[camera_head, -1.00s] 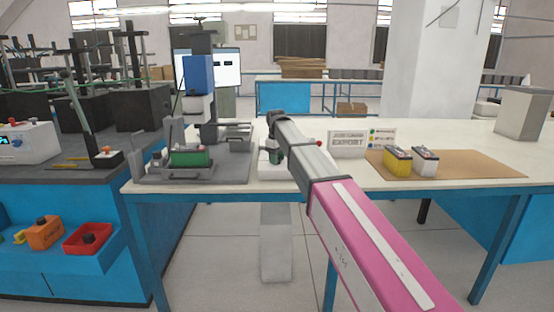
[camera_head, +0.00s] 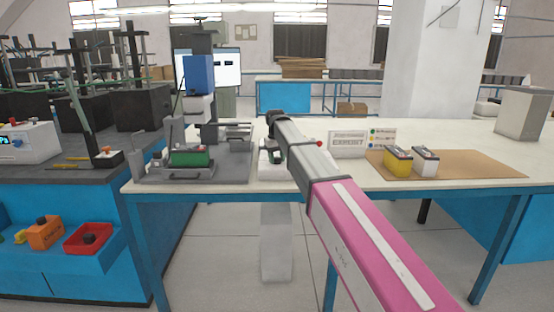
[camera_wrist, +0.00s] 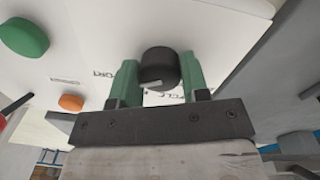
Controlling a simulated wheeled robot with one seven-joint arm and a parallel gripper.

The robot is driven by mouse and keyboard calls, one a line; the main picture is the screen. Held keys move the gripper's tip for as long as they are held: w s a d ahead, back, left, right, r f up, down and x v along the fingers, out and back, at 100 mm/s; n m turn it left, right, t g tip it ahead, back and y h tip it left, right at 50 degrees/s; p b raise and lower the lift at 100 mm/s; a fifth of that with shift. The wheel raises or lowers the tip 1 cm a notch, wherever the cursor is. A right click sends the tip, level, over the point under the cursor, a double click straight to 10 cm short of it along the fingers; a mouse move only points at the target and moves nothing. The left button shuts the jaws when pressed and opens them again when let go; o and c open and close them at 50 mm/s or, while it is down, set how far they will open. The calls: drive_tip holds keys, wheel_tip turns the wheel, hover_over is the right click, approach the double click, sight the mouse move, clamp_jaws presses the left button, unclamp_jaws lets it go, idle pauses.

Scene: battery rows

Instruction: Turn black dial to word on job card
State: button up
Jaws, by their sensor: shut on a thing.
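The black dial (camera_wrist: 159,66) sits on a white panel (camera_wrist: 100,45) in the wrist view, with a pale pointer mark on its near edge. Printed words ring the dial, partly hidden by the fingers and too small to read in full. My gripper (camera_wrist: 160,78) has its two green fingers on either side of the dial, shut on it. In the head view my gripper (camera_head: 276,152) is at the white box on the table, and my arm hides most of that box and the dial. The job card (camera_head: 347,144) stands to the right and seems to read EXPORT.
A green button (camera_wrist: 24,37) and an orange button (camera_wrist: 71,102) are on the same panel. A grey fixture (camera_head: 235,165) holding a green battery (camera_head: 190,158) stands left of my gripper. A yellow battery (camera_head: 398,163) and a white battery (camera_head: 425,163) stand on a brown mat (camera_head: 480,166) at right.

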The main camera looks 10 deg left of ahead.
sight(276, 158)
idle(0.3)
drive_tip(key=o, duration=0.9)
drive_tip(key=r, duration=1)
drive_tip(key=shift+a+r, duration=0.2)
drive_tip(key=shift+r, duration=0.2)
drive_tip(key=shift+s, duration=0.15)
